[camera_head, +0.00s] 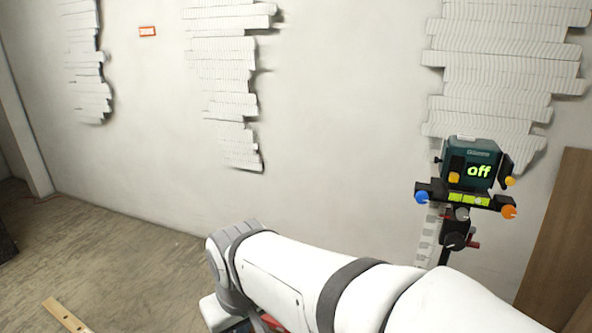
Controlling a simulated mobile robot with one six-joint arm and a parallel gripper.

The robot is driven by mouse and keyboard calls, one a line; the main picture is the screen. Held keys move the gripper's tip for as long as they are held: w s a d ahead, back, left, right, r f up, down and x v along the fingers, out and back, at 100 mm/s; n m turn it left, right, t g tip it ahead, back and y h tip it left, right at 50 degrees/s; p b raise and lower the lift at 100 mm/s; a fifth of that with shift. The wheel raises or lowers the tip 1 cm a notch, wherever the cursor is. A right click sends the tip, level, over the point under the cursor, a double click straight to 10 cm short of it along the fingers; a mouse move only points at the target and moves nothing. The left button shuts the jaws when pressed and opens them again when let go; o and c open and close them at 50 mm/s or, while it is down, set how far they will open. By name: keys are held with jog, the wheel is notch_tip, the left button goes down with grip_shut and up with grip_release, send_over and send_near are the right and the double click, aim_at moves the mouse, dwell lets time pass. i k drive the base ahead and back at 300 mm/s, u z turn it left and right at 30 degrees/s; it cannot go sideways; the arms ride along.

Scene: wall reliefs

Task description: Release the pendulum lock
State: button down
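A teal and black laser level (472,151) stands on a mount at the right of the head view, in front of the wall. Green "off" lettering shows on its front. Yellow-orange parts (454,177) sit at its lower front and right side. Which part is the pendulum lock, and how it is set, I cannot tell. Below it is a black crossbar (489,202) with a yellow-green strip, a blue knob (421,197) on the left and an orange knob (508,211) on the right. My white arm crosses the bottom; its gripper is not in view.
The mount's dark post (446,257) runs down behind my arm. White slatted reliefs (226,75) hang on the wall. A brown board (553,240) leans at the right. A wooden strip (66,314) lies on the floor at lower left. The left floor is mostly clear.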

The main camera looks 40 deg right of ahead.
aim_at(453, 176)
jog(key=u, duration=0.15)
jog(key=k, duration=1.4)
jog(key=z, duration=0.65)
jog(key=i, duration=1)
